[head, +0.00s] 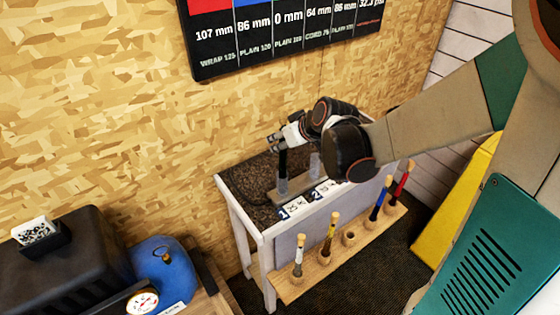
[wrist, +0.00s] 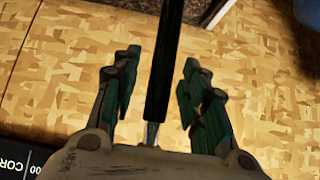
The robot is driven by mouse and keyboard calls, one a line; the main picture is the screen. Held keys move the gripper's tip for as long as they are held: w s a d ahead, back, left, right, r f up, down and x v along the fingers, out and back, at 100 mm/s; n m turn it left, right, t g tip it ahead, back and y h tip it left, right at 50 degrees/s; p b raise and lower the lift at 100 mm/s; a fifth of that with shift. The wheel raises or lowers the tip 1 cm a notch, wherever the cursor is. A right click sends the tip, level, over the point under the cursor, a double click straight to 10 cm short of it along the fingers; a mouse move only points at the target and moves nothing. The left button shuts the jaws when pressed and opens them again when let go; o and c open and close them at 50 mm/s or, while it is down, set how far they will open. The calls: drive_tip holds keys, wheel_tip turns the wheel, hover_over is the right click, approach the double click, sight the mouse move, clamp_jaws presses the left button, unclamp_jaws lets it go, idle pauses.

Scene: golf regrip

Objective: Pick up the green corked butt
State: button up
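A dark shaft with a greenish tint, likely the green butt (head: 283,163), stands upright in the first grey holder of a small stand (head: 290,196) on the bench. In the wrist view this dark butt (wrist: 167,60) runs between my two fingers, with a pale metallic end near the palm. My gripper (head: 276,141) is at its upper end. In the wrist view my gripper (wrist: 160,72) is open, with a finger on each side and gaps showing beside the shaft. I cannot make out any cork on it.
A wooden rack on the bench front holds white (head: 299,248), yellow (head: 330,232), blue (head: 382,196) and red (head: 403,177) butts; its middle cup (head: 349,238) is empty. A second grey holder (head: 314,164) is close beside. A blue tank (head: 165,270) stands at lower left.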

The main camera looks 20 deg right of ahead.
clamp_jaws()
drive_tip(key=shift+r, duration=0.1)
